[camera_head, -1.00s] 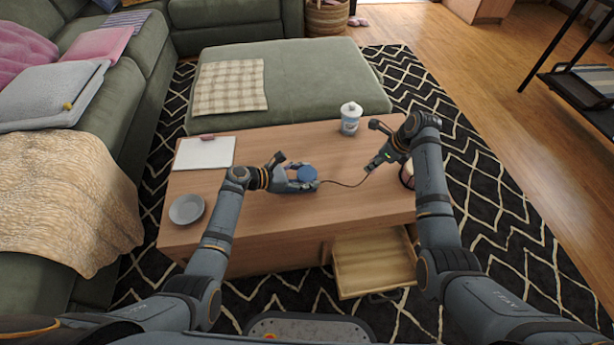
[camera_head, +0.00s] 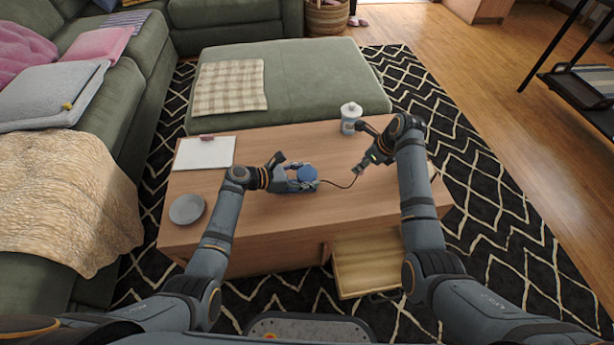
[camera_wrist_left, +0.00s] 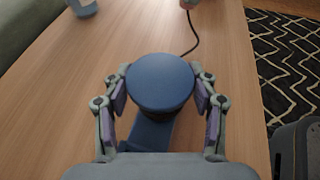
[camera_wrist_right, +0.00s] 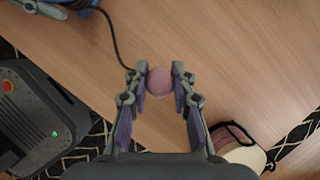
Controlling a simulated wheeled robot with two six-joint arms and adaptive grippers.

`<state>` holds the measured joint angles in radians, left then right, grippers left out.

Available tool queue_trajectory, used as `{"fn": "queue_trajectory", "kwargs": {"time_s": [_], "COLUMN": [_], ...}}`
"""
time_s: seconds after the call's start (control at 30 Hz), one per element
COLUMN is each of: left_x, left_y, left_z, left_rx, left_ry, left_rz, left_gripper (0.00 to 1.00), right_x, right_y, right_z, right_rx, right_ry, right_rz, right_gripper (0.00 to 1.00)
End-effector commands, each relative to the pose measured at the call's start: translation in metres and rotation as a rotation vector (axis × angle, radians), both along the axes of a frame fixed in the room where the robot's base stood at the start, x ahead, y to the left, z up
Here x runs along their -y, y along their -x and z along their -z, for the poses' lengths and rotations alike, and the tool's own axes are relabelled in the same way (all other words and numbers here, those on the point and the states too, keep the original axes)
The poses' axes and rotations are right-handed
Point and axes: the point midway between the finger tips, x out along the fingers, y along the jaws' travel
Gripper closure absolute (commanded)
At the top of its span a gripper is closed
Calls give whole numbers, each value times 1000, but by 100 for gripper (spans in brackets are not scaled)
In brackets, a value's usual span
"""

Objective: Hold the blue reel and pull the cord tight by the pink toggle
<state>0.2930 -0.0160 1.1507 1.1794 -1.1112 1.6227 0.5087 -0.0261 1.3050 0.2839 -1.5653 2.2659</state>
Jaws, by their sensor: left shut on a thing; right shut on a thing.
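The blue reel (camera_head: 307,173) is a round, flat-topped disc above the wooden table. My left gripper (camera_wrist_left: 160,88) is shut on it, one finger on each side. A dark cord (camera_head: 343,187) leaves the reel and runs right in a sagging curve to my right gripper (camera_head: 358,172). My right gripper is shut on the pink toggle (camera_wrist_right: 159,82), a small round piece between its fingertips in the right wrist view. The cord (camera_wrist_right: 112,38) also shows there, bending beside the fingers. The toggle is too small to make out in the head view.
A white board (camera_head: 204,154) and a grey bowl (camera_head: 187,209) are on the table's left. An open drawer (camera_head: 372,265) juts out in front. A cream and red item with a dark band (camera_wrist_right: 240,148) lies near my right gripper.

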Motion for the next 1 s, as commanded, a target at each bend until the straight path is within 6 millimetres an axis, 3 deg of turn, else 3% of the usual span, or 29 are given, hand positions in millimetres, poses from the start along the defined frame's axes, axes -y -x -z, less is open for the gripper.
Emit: {"fn": "queue_trajectory", "kwargs": {"time_s": [1.0], "left_x": [0], "left_y": [0], "left_z": [0], "left_rx": [0], "left_ry": [0], "left_rz": [0], "left_gripper": [74], "right_x": [0], "right_y": [0], "right_z": [42], "right_rx": [-2], "right_ry": [0], "right_rz": [-1], "right_gripper": [100]}}
